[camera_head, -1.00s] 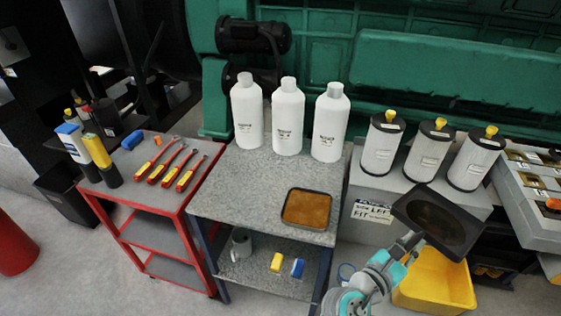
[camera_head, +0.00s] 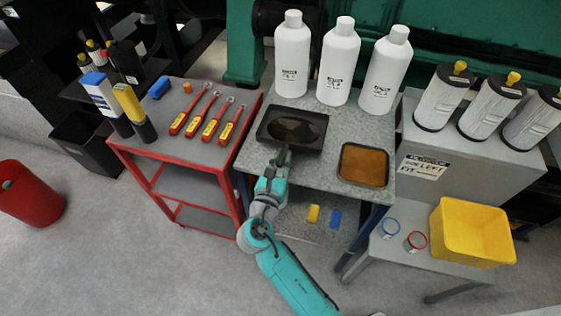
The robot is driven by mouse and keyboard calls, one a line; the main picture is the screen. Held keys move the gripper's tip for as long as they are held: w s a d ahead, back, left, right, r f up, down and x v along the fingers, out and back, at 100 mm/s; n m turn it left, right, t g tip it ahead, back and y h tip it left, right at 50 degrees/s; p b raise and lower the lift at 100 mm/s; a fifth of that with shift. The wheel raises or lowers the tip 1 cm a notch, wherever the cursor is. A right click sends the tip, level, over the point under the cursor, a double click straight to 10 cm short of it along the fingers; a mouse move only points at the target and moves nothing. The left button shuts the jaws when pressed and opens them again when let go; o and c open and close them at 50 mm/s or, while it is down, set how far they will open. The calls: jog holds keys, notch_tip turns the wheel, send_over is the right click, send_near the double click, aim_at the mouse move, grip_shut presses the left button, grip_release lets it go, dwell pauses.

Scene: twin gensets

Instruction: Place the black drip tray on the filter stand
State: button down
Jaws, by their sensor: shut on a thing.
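The black drip tray (camera_head: 309,124) is a shallow square pan with a dark brown, wet-looking floor. My gripper (camera_head: 282,153) is shut on its near edge. The tray looks level over the left part of the grey speckled bench (camera_head: 346,124), left of a second tray with an amber floor (camera_head: 363,165). I cannot tell whether it touches the bench top. The grey stand with the filters (camera_head: 470,158) is at the right and has a label reading "LEFT" and "FIT". Several white filters with yellow caps (camera_head: 443,97) stand along its top.
Three white bottles (camera_head: 338,62) stand at the bench's back, close behind the tray. A red cart (camera_head: 194,133) with several red-and-yellow tools is at left. A low grey table (camera_head: 405,256) at right bears a yellow bin (camera_head: 470,232) and two rings. Floor is open at lower left.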

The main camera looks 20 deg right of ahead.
aim_at(281, 173)
notch_tip(281, 173, down, 4)
jog(key=shift+a+r, duration=0.15)
jog(key=shift+f, duration=0.3)
jog(key=c, duration=1.1)
grip_release()
jog(key=v, duration=1.2)
